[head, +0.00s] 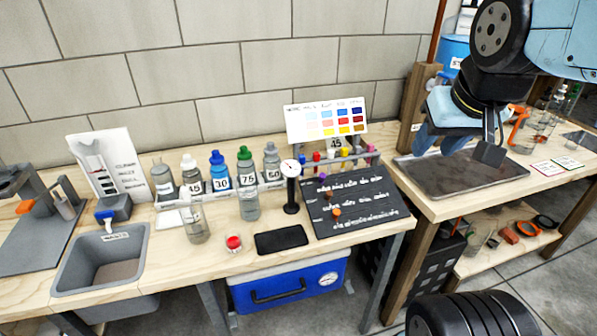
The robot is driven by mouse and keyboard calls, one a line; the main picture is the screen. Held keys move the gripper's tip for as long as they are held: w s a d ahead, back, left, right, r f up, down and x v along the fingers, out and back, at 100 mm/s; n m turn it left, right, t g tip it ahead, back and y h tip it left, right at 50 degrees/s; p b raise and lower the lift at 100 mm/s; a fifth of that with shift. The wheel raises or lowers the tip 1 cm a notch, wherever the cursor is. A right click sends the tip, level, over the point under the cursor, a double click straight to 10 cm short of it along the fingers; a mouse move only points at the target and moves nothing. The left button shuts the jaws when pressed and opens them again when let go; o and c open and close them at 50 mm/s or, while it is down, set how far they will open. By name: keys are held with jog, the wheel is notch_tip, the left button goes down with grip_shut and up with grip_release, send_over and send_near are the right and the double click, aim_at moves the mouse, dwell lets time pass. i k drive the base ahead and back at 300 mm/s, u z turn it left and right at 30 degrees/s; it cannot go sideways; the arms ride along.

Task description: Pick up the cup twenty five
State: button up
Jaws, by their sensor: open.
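My gripper (489,150) is at the upper right in the head view, above the dark tray (420,172) on the right bench. Its black fingers point down, and it is open with nothing visible between them. I cannot read a label 25 on any cup. Several clear cups or beakers stand on the right bench to the right of my gripper, including a clear vessel (545,122); their labels are too small to read. The numbered bottles on the left bench include a blue-capped bottle 30 (220,177) and a green-capped bottle 75 (247,190).
A blue cooler (285,287) is below.

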aim_at(233, 238)
jog(key=u, duration=0.75)
jog(key=k, duration=0.85)
jog(key=u, duration=0.35)
